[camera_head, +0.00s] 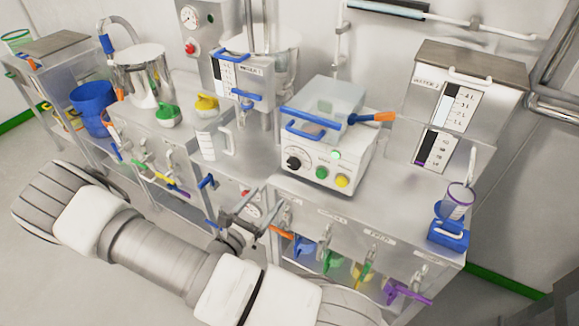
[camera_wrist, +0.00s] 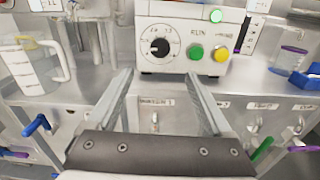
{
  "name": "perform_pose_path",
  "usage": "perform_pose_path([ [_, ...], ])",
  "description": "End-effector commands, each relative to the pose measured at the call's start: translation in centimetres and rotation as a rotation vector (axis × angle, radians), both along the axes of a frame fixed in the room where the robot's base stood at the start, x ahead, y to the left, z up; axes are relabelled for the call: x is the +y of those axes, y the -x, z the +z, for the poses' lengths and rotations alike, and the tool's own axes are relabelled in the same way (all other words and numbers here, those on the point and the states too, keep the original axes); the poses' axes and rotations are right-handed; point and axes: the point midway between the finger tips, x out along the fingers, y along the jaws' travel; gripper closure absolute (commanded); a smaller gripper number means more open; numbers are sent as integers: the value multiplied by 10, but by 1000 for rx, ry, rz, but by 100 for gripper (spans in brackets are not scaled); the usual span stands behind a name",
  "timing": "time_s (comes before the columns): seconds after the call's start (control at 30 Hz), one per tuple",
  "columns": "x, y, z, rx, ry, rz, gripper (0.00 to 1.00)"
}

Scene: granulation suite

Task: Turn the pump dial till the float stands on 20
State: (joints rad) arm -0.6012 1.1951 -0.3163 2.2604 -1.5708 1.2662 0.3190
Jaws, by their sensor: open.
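A black dial (camera_head: 294,163) with a white pointer mark sits at the left of the front of a white box (camera_head: 322,166). In the wrist view the dial (camera_wrist: 159,47) lies just beyond the fingertips, between them in the picture, with a numbered scale around it. My gripper (camera_head: 245,212) is open and empty, apart from the dial, in front of the bench; its fingers (camera_wrist: 158,78) show spread in the wrist view. A scale panel (camera_head: 437,146) on the tank labelled WATER 2 has a small purple mark low on it. I cannot tell whether this is the float, nor read it.
A lit green lamp (camera_head: 336,155), a green button (camera_head: 321,173) and a yellow button (camera_head: 342,181) sit right of the dial. A clear jug (camera_head: 208,145) stands left of the box. Coloured valve handles (camera_head: 333,262) stick out along the bench front.

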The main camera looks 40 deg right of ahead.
Motion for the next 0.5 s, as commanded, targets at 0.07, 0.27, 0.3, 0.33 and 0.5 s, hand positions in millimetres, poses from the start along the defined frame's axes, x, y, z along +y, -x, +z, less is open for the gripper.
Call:
perform_pose_path([
  [0.07,-17,-6,0,0,1,-5,16],
  [0.27,-59,-22,0,0,1,-6,16],
  [0.3,-66,-26,0,-1,0,-5,16],
  [0.33,-73,-29,1,-2,0,-5,16],
  [0.5,-103,-42,0,0,0,-4,16],
])
